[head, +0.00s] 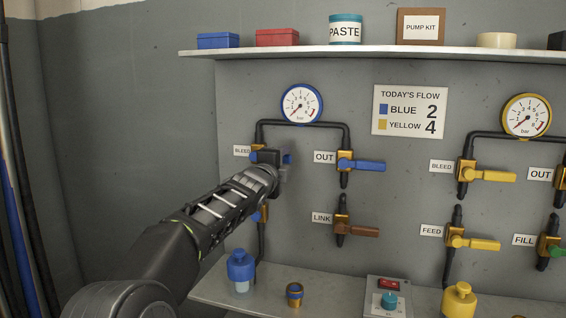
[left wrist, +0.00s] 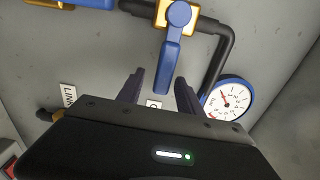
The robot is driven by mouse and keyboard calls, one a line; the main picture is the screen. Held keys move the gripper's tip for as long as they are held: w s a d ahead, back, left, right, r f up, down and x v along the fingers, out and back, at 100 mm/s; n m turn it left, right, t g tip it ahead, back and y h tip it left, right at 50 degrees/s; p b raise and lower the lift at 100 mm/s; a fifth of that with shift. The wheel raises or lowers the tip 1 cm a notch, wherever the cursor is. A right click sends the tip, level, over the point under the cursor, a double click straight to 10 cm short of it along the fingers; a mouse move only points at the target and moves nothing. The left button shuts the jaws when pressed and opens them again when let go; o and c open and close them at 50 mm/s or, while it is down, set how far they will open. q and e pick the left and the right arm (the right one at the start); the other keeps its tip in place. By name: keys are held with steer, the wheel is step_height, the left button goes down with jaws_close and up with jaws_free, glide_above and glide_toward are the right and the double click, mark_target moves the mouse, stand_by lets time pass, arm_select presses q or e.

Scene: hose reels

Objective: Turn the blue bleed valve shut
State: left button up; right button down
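The blue bleed valve has a gold body (left wrist: 179,15) and a blue lever handle (left wrist: 168,68), seen close in the left wrist view. In the head view its gold body (head: 257,148) shows beside the BLEED label, and the handle points sideways to the right, mostly hidden by my gripper. My left gripper (left wrist: 160,78) is open, one finger on each side of the handle's outer part, with gaps showing. In the head view my left gripper (head: 270,158) covers the valve. My right gripper is in neither view.
The blue OUT valve (head: 360,164) is close on the right, with the brown LINK valve (head: 358,230) below it. A blue-rimmed gauge (head: 301,104) hangs above. A shelf (head: 380,51) runs overhead. A lower ledge (head: 335,290) holds a blue bottle (head: 240,268).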

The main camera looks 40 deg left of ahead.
arm_select(q)
steer(key=b+v, duration=0.7)
steer(key=shift+s+d, duration=0.15)
steer(key=shift+s, duration=0.25)
stand_by(0.6)
